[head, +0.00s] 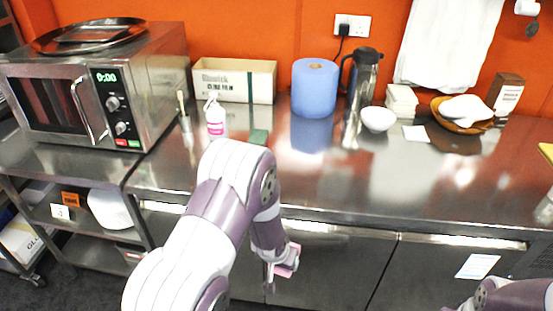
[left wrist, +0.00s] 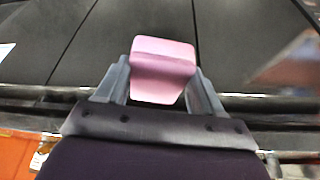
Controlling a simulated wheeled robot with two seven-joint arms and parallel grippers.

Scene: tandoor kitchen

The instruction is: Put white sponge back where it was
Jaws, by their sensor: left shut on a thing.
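My left gripper (head: 279,270) is low in front of the counter's cabinet doors. It is shut on a pink block (head: 290,262) that looks like a sponge. In the left wrist view the pink block (left wrist: 163,72) sits between the two fingers of the left gripper (left wrist: 163,92). I cannot make out a white sponge for certain; a white stack (head: 401,100) stands at the back of the counter. Only part of my right arm shows at the bottom right of the head view, and its gripper is out of sight.
The steel counter (head: 340,185) has a clear front. Along its back stand a microwave (head: 60,90), a carton (head: 235,82), a pink-labelled bottle (head: 215,118), a blue roll (head: 313,88), a flask (head: 362,85), a white bowl (head: 378,119) and a brown dish (head: 450,118). A green pad (head: 259,137) lies near the bottle.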

